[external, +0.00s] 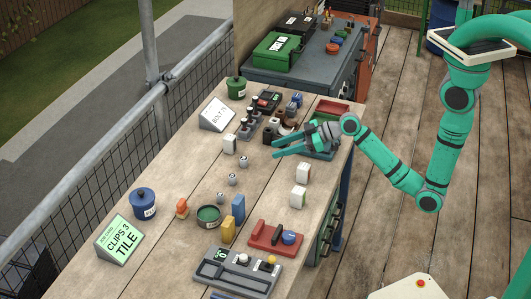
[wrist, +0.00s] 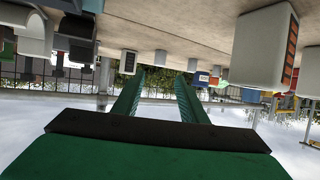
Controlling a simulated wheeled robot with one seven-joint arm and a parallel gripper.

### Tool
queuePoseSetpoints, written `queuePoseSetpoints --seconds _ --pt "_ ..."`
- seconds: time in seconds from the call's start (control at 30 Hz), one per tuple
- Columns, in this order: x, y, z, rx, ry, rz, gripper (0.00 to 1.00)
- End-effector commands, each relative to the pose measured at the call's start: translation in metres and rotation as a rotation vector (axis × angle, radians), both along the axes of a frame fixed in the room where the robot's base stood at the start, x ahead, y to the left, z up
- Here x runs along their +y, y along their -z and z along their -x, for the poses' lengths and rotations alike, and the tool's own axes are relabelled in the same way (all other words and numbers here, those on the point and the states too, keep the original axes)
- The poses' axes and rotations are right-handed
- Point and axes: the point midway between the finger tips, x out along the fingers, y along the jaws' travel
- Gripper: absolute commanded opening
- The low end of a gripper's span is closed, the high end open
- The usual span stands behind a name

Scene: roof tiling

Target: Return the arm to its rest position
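My arm (external: 400,175) is teal and reaches from the right of the external view over the workbench. My gripper (external: 276,147) is above the bench, pointing left in the external view. Its two green fingers also show in the wrist view (wrist: 160,90), spread apart with nothing between them. The wrist view is upside down, with the bench top along its upper part. The gripper is near a white box (external: 229,144), and I see a gap between the fingertips and it.
The workbench (external: 190,165) holds a green job card (external: 119,239), a blue pot (external: 144,203), a green dish (external: 208,216), a red tray (external: 274,239), a grey tray (external: 236,275) and white boxes (external: 299,196). A toolbox (external: 278,54) stands behind. Plank floor lies right.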

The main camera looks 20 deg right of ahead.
Motion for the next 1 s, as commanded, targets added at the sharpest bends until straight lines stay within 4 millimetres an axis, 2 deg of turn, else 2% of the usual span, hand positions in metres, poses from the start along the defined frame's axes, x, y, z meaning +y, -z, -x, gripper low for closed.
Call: queuePoseSetpoints --seconds 0.5,0.63,0.67,0.77,0.9,0.97,1.0 --pt "0.0 0.0 0.0 0.0 0.001 0.0 0.39" --pt "-0.015 0.002 -0.011 -0.006 0.053 -0.013 0.39" --pt "-0.022 0.002 -0.016 -0.01 0.079 -0.02 0.39" --pt "-0.062 0.003 -0.039 -0.036 0.209 -0.053 0.39" --pt "-0.14 -0.003 -0.07 -0.107 0.435 -0.111 0.39" --pt "-0.174 -0.007 -0.077 -0.144 0.525 -0.134 0.39" --pt "-0.197 -0.011 -0.081 -0.173 0.583 -0.147 0.39"
